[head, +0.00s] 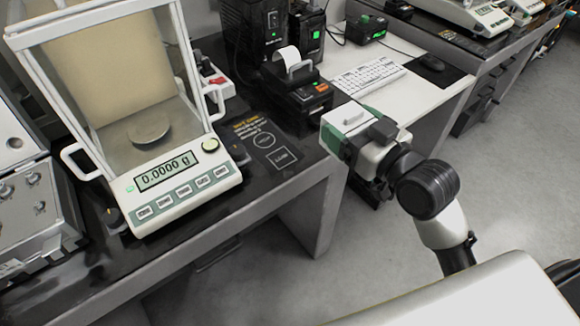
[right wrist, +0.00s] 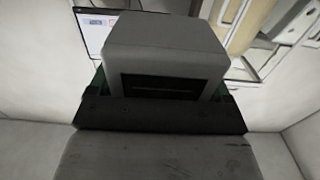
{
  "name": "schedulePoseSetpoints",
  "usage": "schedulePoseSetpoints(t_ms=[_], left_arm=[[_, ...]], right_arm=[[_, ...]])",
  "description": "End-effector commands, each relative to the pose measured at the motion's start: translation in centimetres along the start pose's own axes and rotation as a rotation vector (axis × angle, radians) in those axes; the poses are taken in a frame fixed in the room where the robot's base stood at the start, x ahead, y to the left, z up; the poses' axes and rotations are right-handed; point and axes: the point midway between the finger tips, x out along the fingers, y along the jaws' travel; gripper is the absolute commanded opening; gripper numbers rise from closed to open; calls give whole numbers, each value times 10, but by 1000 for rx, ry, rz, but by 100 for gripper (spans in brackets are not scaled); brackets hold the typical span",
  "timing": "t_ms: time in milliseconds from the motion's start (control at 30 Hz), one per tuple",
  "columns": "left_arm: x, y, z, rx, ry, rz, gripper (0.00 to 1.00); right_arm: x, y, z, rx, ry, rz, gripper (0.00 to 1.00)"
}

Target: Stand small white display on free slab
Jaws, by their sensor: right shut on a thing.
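My right gripper (head: 360,136) is shut on a small white boxy thing, which looks like the small white display (head: 349,119). Green parts of the gripper show on both sides of it. In the right wrist view the held display (right wrist: 165,52) is a pale rounded box with a dark recess facing the camera. Its screen face cannot be made out. The gripper is in the air, just right of the corner of the near table's dark slab (head: 232,178). That slab bears a balance, and a printed circle and rectangle near its right end. My left gripper is out of view.
A glass-sided balance (head: 188,192) reading 0.0000 g stands on the slab. A small printer (head: 296,92) and black boxes (head: 258,28) stand behind. A white desk with a keyboard (head: 368,76) is beyond. Floor lies open at right.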

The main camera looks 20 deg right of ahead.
Motion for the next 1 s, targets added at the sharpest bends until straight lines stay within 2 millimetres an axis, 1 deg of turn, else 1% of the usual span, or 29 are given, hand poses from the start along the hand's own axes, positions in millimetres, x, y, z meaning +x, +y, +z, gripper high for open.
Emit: schedulePoseSetpoints(t_ms=[267,367,467,767,900,1000], left_arm=[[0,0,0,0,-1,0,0],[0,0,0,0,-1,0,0],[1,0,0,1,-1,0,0],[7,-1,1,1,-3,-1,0],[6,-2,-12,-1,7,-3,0],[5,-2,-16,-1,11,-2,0]], right_arm=[[0,0,-2,1,1,-4,47],[4,-1,1,3,1,-4,47],[17,-7,9,7,3,-3,47],[76,-33,48,6,2,-3,47],[98,-42,62,4,1,-3,47],[105,-46,67,2,1,-3,47]])
